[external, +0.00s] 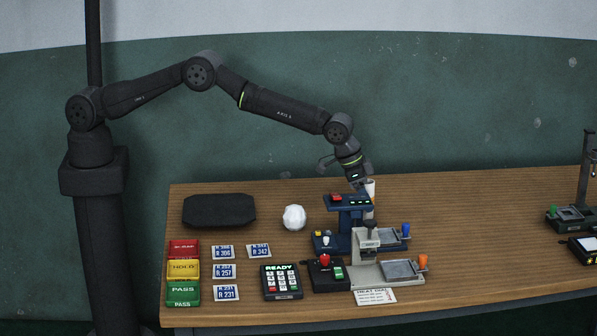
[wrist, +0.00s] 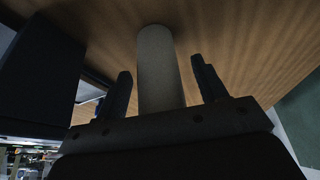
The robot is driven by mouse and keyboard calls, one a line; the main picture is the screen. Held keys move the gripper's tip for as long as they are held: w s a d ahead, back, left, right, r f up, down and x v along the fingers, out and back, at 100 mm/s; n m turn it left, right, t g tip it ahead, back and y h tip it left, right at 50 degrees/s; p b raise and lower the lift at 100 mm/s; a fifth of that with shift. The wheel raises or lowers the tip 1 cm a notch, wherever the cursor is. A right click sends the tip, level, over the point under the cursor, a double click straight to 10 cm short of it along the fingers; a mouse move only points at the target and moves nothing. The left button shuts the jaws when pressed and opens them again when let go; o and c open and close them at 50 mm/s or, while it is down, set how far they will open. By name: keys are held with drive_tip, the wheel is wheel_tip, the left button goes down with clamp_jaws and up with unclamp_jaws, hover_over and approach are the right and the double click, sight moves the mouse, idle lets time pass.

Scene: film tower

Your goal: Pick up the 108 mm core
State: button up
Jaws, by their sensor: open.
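A pale upright cylinder, which looks like the core (external: 370,188), stands on the table behind the blue device in the external view, partly hidden by it and by my gripper. In the wrist view the core (wrist: 158,60) is a plain grey-white cylinder between my two dark fingers. My gripper (wrist: 160,85) is open, with a finger on each side of the core and a visible gap on both sides. No length marking on the core is legible. In the external view my gripper (external: 366,186) is at the core's upper part, its fingers hard to make out.
A blue device (external: 352,218) stands just in front of the core, and a grey device (external: 366,258) is nearer the front edge.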

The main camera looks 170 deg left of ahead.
drive_tip(key=c, duration=1.1)
